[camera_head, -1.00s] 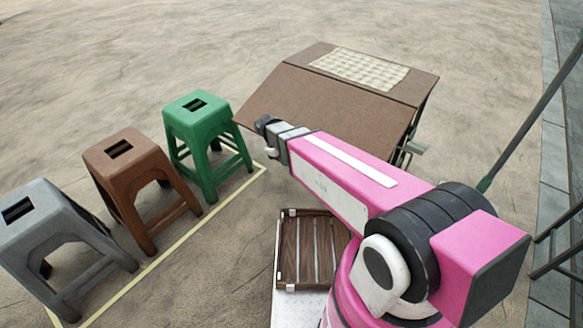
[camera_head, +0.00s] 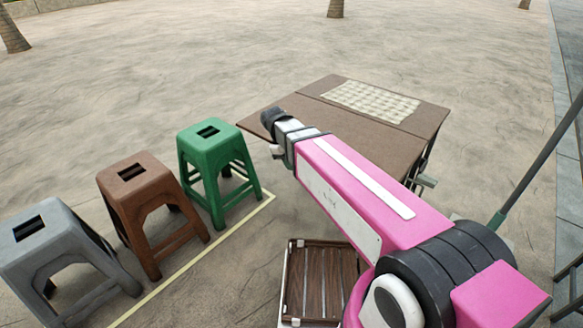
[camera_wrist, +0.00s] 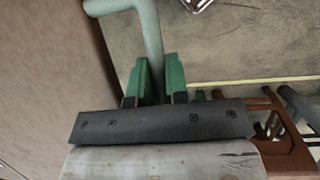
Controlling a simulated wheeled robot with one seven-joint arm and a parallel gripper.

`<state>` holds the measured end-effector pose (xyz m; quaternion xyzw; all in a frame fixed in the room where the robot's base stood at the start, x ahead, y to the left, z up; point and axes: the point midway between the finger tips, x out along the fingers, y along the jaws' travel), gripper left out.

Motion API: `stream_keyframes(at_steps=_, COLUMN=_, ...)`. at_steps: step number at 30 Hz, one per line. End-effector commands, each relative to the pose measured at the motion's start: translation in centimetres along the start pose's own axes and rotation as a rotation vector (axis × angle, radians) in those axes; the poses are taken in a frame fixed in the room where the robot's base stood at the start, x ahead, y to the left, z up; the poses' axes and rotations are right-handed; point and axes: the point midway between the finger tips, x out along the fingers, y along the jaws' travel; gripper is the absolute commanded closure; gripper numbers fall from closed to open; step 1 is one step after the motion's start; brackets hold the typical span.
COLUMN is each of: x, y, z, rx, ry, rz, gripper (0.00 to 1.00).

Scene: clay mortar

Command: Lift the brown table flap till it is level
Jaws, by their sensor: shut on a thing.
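The brown table flap (camera_head: 310,112) hangs off the near left side of the table, and its surface looks close to level with the tabletop (camera_head: 428,121). In the wrist view the flap's brown face (camera_wrist: 45,70) fills the left side. My gripper (camera_wrist: 155,75) has its green fingers shut on a pale grey-green bent bar (camera_wrist: 150,35), whose upper end reaches the brown face. In the head view my arm crosses in front of the flap, and the fingers and bar are hidden there.
Green (camera_head: 208,140), brown (camera_head: 140,180) and grey (camera_head: 50,235) stools stand left of the flap, inside a pale yellow floor line (camera_head: 235,215). A checkered mat (camera_head: 372,101) lies on the tabletop.

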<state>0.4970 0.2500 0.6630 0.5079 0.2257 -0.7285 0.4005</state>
Motion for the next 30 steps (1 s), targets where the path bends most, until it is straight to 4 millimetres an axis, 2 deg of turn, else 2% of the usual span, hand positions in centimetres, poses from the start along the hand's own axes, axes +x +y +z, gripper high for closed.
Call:
stream_keyframes(at_steps=12, x=-0.1, y=-0.1, z=0.1, rx=-0.001, ry=0.000, rz=-0.003, gripper=1.00)
stream_keyframes(at_steps=13, x=-0.1, y=-0.1, z=0.0, rx=-0.001, ry=0.000, rz=-0.003, gripper=0.76)
stream_keyframes(at_steps=14, x=-0.1, y=-0.1, z=0.1, rx=-0.001, ry=0.000, rz=-0.003, gripper=0.66)
stream_keyframes(at_steps=15, x=-0.1, y=-0.1, z=0.1, rx=0.000, ry=0.000, rz=-0.003, gripper=0.61)
stream_keyframes(at_steps=25, x=-0.4, y=0.0, z=0.0, rx=0.000, ry=0.000, rz=0.000, gripper=0.61)
stream_keyframes(at_steps=30, x=-2.1, y=0.0, z=0.0, rx=0.001, ry=0.001, rz=0.000, gripper=0.61)
